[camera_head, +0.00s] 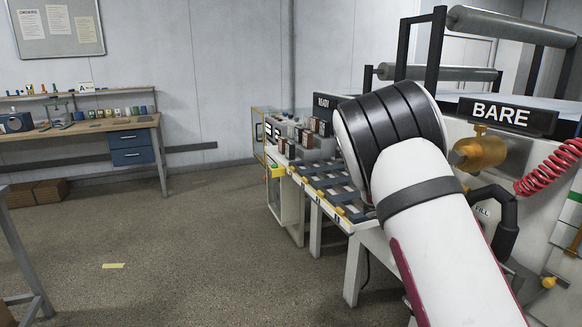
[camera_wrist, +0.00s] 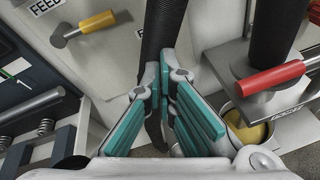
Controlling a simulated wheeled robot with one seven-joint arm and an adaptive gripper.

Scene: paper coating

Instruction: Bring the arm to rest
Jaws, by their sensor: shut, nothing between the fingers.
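My gripper (camera_wrist: 168,80) shows in the wrist view with its teal-padded fingers close together at the tips and nothing held between them. A black ribbed hose (camera_wrist: 164,25) runs behind the fingertips; I cannot tell how far it is from them. In the head view my white arm (camera_head: 430,215) reaches up from the lower right and bends at a black-banded joint in front of the coating machine. The gripper itself is hidden in the head view.
A yellow-handled valve (camera_wrist: 95,22) and a red-handled valve (camera_wrist: 270,78) flank the gripper, with a pan of yellowish liquid (camera_wrist: 254,133) at right. Open floor (camera_head: 190,245) lies left; a workbench (camera_head: 100,126) stands beyond.

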